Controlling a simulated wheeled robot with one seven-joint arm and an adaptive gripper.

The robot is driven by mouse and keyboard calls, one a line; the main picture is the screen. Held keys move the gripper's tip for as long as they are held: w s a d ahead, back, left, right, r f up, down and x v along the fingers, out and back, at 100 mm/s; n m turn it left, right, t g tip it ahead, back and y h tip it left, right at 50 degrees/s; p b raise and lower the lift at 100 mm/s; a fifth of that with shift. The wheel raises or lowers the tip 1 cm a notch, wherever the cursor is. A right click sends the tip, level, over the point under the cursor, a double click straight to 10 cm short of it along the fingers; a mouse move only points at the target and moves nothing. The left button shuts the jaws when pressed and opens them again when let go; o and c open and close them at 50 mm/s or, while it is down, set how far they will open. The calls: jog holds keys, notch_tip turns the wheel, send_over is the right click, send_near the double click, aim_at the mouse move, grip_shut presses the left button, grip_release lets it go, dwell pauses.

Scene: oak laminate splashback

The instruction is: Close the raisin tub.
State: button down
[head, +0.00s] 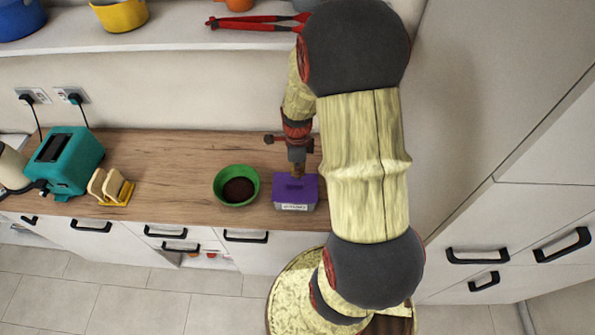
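A small tub with a purple lid (295,190) stands on the wooden counter near its front edge, right of the green bowl. A pale label with dark lettering, too small to read, is on its front; I take it for the raisin tub. The lid lies over the tub, but I cannot tell whether it is pressed down all round. My gripper (297,172) points down at the back part of the lid, touching it or just above it. Its fingers are too small and partly hidden to tell whether they are open or shut.
A green bowl (226,192) with dark contents stands just left of the tub. Farther left are a toast rack (112,187) and a teal toaster (70,165). A shelf (165,32) with pots and red tongs (250,23) runs above. Counter between toast rack and bowl is clear.

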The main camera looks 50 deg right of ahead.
aim_at(297, 183)
jog(key=shift+f+b, duration=1.4)
jog(key=shift+f, duration=0.8)
jog(key=shift+r, duration=0.25)
jog(key=shift+r+p, duration=2.7)
jog(key=shift+r, duration=0.65)
